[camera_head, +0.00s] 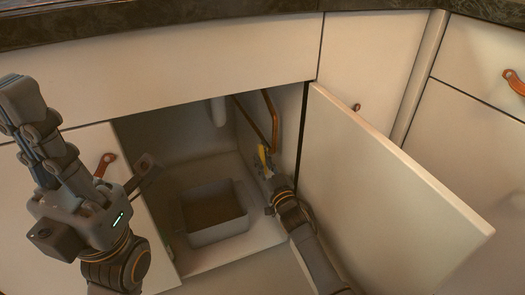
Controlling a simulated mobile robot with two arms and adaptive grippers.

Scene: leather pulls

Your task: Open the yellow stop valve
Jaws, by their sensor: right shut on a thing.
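The yellow stop valve (262,154) shows as a small yellow handle inside the open cabinet, below the copper-coloured pipes. My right gripper (266,168) reaches into the cabinet from below and is shut on the yellow handle. The fingertips and the valve body are small and partly hidden by the gripper. My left gripper (25,105) is raised at the left, outside the cabinet and far from the valve. Its fingers are seen at an angle, so I cannot tell whether they are apart.
The open cabinet door (385,195) stands close to the right of my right arm. A grey bin (218,235) sits on the cabinet floor left of that arm. Copper-coloured pipes (271,115) run above the valve. A closed door with a leather pull (105,163) is behind my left gripper.

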